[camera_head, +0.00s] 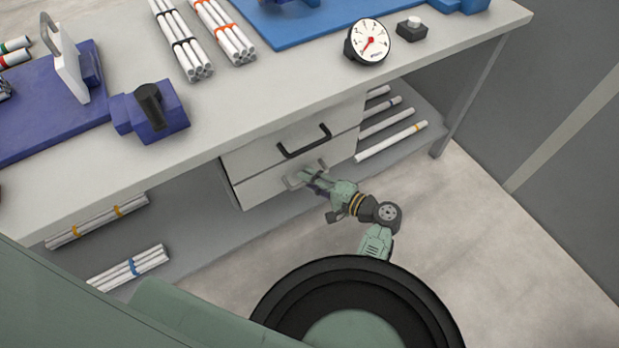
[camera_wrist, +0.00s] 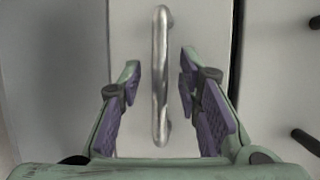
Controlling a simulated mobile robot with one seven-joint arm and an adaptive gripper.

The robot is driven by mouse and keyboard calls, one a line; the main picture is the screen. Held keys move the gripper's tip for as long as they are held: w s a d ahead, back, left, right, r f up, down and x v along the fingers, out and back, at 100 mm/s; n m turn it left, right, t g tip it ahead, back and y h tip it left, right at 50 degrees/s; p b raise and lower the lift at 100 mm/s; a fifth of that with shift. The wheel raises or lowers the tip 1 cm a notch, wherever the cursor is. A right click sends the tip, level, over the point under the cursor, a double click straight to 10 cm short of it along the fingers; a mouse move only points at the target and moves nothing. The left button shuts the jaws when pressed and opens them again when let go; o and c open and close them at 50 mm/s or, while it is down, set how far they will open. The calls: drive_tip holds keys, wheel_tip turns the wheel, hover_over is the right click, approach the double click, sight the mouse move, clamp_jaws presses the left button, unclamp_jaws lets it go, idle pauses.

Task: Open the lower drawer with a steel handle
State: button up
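The lower drawer (camera_head: 262,190) is a light grey front under the workbench, and it looks closed. Its steel handle (camera_wrist: 160,75) is a shiny bar, seen upright in the wrist view; in the head view the handle (camera_head: 293,182) is partly covered by my gripper. My gripper (camera_wrist: 160,75) is open, with one purple-padded finger on each side of the handle. There is a gap between the handle and each finger pad. In the head view my gripper (camera_head: 308,176) is at the lower drawer's front.
The upper drawer has a black handle (camera_head: 304,141) just above. The workbench top (camera_head: 290,95) overhangs the drawers. White pipes (camera_head: 391,141) lie on the shelf to the right, and pipe bundles (camera_head: 129,267) lie to the left. The floor (camera_head: 470,250) to the right is clear.

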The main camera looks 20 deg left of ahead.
drive_tip(key=shift+w+a+f, duration=0.1)
drive_tip(key=shift+a, duration=0.15)
clamp_jaws()
idle(0.8)
